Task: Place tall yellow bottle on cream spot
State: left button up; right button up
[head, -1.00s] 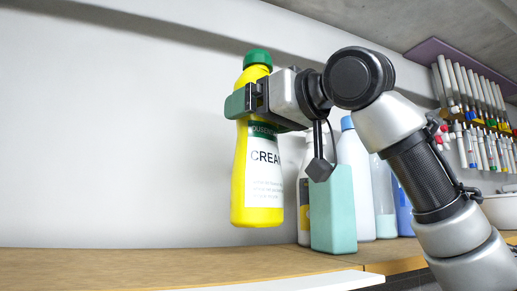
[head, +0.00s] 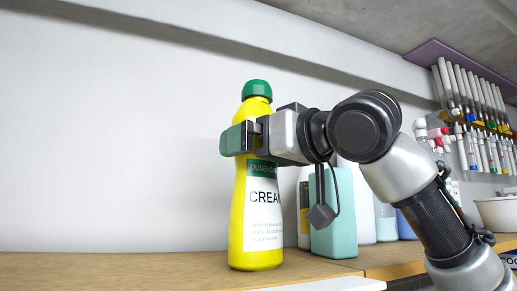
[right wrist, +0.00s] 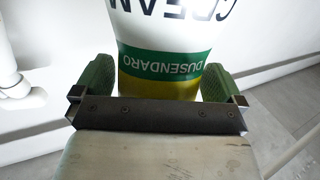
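The tall yellow bottle (head: 255,195) with a green cap and a "CREAM" label is upright at the middle of the head view. Its base is at the wooden shelf top (head: 120,272); I cannot tell whether it rests there or hangs just above. My right gripper (head: 250,136) is shut on its upper part, below the cap. In the right wrist view, the green finger pads (right wrist: 160,82) press both sides of the bottle (right wrist: 165,60) at its green band. I cannot make out a cream spot. My left gripper is not in view.
A teal bottle (head: 335,225) stands close right of the yellow one, with white and blue bottles behind it. A rack of pens or tubes (head: 475,110) hangs at the right wall, above a white bowl (head: 497,214). The shelf left of the bottle is clear.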

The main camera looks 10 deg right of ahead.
jog(key=b+v, duration=0.6)
jog(key=v, duration=0.6)
jog(key=shift+r, duration=0.15)
